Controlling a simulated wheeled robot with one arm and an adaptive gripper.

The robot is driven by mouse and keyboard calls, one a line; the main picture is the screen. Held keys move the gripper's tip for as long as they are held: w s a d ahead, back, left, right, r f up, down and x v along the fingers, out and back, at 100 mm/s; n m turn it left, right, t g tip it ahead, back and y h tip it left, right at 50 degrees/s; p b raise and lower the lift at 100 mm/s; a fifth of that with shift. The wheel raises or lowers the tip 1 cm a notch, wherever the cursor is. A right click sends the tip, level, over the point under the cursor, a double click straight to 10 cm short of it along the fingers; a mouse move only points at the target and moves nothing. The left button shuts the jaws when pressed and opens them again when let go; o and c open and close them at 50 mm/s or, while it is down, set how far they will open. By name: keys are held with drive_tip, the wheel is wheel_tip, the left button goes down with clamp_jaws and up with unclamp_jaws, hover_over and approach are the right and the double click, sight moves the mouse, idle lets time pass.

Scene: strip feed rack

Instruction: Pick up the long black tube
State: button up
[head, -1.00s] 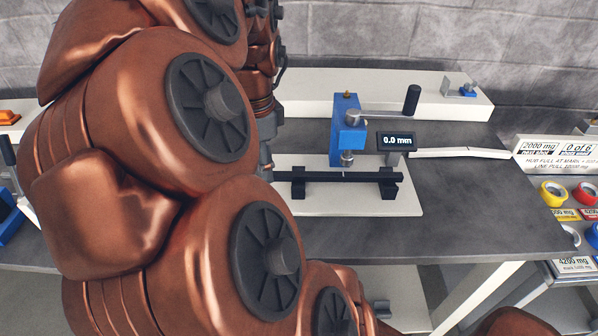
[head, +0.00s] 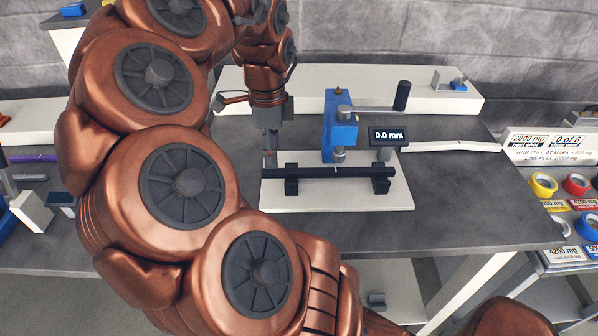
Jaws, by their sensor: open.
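The long black tube (head: 335,172) lies level across two black supports on a white base plate (head: 340,200), under a blue press. My gripper (head: 270,158) points down at the left end of the tube, just behind or above it. The fingertips are small and dark here, and I cannot tell whether they touch the tube. The gripper is open and holds nothing that I can see. The blue press (head: 340,128) has a black-handled lever, and its lower tip is close to the middle of the tube.
A display reading 0.0 mm (head: 388,136) stands right of the press. A white strip (head: 455,146) runs right to a sign (head: 548,147). Colored tape rolls (head: 575,185) sit at the right edge. A white block (head: 350,90) lies behind. The grey table (head: 460,195) is clear at front right.

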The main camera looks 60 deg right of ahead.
sight(273, 171)
drive_tip(key=shift+s+a+f+p, duration=0.15)
drive_tip(key=shift+f+p, duration=0.3)
drive_tip(key=shift+f, duration=1.9)
clamp_jaws()
